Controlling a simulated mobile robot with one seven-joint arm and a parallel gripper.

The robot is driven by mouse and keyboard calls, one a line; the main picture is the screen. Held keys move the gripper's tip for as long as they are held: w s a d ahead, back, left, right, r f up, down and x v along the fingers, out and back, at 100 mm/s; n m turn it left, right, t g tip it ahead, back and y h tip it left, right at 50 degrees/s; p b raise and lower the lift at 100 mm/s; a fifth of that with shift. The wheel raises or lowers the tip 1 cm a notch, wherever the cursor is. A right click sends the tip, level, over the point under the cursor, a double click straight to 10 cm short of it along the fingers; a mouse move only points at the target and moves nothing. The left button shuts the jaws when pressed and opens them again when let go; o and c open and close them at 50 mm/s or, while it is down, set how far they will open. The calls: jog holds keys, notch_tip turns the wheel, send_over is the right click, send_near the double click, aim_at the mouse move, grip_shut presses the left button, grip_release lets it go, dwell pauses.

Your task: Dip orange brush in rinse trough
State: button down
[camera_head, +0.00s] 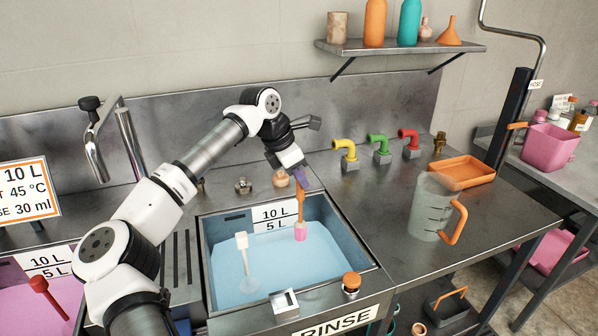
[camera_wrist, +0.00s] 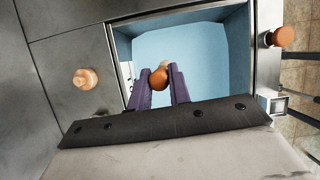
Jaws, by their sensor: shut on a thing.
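My gripper (camera_head: 300,179) is shut on the orange brush (camera_head: 301,204) and holds it upright over the back right part of the rinse trough (camera_head: 214,287). The brush has an orange handle and a pink lower end. That end is at or close to the pale blue liquid (camera_head: 285,262); I cannot tell whether it touches. In the wrist view, the purple fingers (camera_wrist: 162,84) close around the round orange handle end (camera_wrist: 158,79), with the trough's liquid (camera_wrist: 205,62) beyond. The brush's lower part is hidden there.
A white-handled tool (camera_head: 243,255) stands in the trough's left part. An orange-topped knob (camera_head: 351,282) sits at its front right corner. A clear jug (camera_head: 427,208), an orange tray (camera_head: 462,172) and coloured taps (camera_head: 380,147) stand on the counter to the right. A pink-filled basin lies left.

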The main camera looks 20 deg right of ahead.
jog(key=b, duration=0.5)
send_over(299, 224)
jog(key=shift+w+f, duration=0.1)
jog(key=shift+f, duration=4.45)
notch_tip(299, 224, up, 19)
jog(key=p, duration=1.2)
jog(key=shift+f, duration=0.15)
